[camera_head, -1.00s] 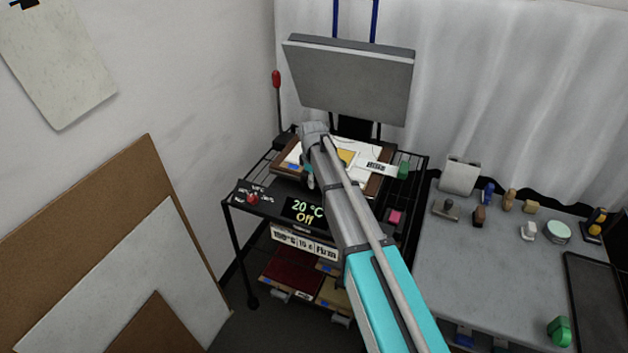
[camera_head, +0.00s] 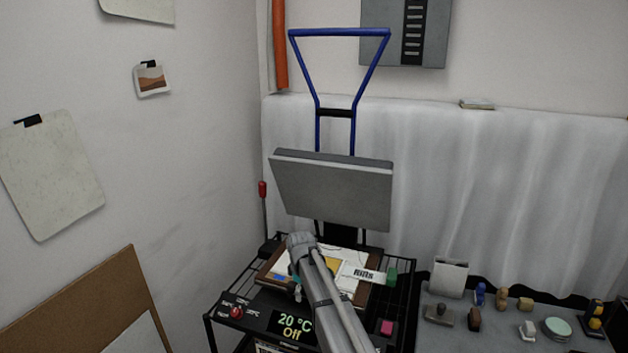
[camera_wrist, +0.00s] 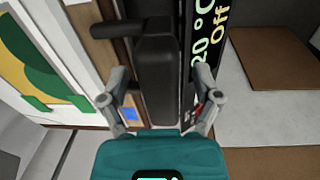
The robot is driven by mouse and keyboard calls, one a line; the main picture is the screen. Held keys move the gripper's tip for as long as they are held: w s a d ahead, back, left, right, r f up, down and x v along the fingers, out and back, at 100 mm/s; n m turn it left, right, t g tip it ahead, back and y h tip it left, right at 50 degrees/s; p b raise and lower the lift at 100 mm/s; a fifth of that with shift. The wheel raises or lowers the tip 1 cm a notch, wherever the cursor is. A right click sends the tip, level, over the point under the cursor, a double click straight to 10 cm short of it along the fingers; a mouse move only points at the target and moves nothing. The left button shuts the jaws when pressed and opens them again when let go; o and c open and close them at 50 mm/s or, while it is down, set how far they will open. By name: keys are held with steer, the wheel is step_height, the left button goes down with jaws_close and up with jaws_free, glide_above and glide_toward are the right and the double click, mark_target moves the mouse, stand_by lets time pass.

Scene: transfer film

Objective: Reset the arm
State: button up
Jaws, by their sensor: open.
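My gripper (camera_wrist: 158,98) shows in the wrist view with its two fingers spread apart. A black bar-shaped part (camera_wrist: 156,65) stands between and beyond the fingers; I cannot tell whether they touch it. In the head view my arm reaches over the press, and its wrist hides the fingers. The press has its grey upper plate (camera_head: 332,192) raised and tilted back, with a blue handle (camera_head: 340,32) above. Its display (camera_head: 296,327) reads 20 °C and Off. A white sheet with a coloured print (camera_wrist: 35,62) lies on the wooden-edged bed beside my gripper.
A grey side table (camera_head: 440,340) to the right holds several small stamps and a round green-topped tin (camera_head: 557,328). A red-knobbed lever (camera_head: 263,190) stands left of the press. Boards (camera_head: 85,305) lean on the left wall. A white curtain (camera_head: 500,180) hangs behind.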

steer(key=shift+s+d+r+m+p, duration=0.5)
steer(key=shift+s+d+r+p, duration=0.2)
steer(key=shift+d+r, duration=0.3)
steer(key=s+d+f+m+b, duration=0.1)
steer(key=s+d+m, duration=0.5)
steer(key=s+d, duration=0.3)
steer(key=s+d+f+m+b, duration=0.1)
steer(key=s+d+m, duration=0.5)
steer(key=s+d, duration=0.4)
steer(key=s, duration=0.5)
steer(key=shift+s+f+g+b, duration=0.2)
steer(key=shift+f+g+b, duration=0.1)
steer(key=shift+f+b, duration=0.05)
